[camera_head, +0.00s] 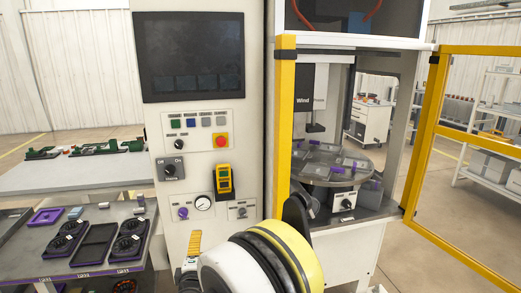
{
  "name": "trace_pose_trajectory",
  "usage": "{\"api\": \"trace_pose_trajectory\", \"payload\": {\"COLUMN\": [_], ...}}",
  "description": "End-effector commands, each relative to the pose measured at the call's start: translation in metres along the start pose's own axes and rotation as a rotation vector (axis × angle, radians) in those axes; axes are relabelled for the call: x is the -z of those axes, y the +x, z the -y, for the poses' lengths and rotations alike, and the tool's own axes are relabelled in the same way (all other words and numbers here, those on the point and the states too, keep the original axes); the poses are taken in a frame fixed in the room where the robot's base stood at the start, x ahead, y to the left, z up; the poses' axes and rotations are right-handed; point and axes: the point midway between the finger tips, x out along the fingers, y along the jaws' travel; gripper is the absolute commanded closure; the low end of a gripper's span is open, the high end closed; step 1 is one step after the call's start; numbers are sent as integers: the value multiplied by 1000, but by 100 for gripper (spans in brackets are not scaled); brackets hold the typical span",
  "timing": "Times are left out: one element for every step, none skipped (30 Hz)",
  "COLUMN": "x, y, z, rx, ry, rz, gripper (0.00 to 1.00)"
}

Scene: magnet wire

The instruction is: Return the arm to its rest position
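My arm (262,262) rises from the bottom middle of the view, with a white rounded link, a black ring and a yellow band. It stands in front of the machine's cabinet and the lower part of its doorway. A dark rounded part shows just above the yellow band, against the yellow door post; I cannot tell what it is. No gripper fingers can be made out, so whether the gripper holds anything is hidden.
The machine cabinet (200,130) has a screen and buttons. Its yellow-framed door (425,130) stands open at right, showing a round turntable (318,178). At left, a bench (30,272) bears black trays and purple-edged parts.

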Motion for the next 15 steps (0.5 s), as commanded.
{"api": "trace_pose_trajectory", "payload": {"x": [-13, -21, -32, -41, -50, -64, -74, -86, -104, -119, -133, -155, -172, -187, -207], "y": [0, 0, -1, -1, -2, -4, -6, -9, -14, -19, -25, -35, -43, -53, -66], "z": [-10, -15, -22, -27, -32, -40, -46, -52, -61, -68, -75, -83, -89, -94, -100], "rx": [15, 24, 37, 48, 59, 74, 87, 100, 120, 136, 153, 177, 195, 213, 237], "ry": [27, 43, 69, 89, 110, 141, 166, 193, 234, 268, 305, 360, 402, 445, 502], "rz": [19, 30, 48, 61, 74, 94, 109, 128, 154, 176, 198, 233, 258, 283, 317], "gripper": [44, 44, 44, 44, 44, 44, 44, 44, 44, 44, 44, 44, 44, 44, 44]}}
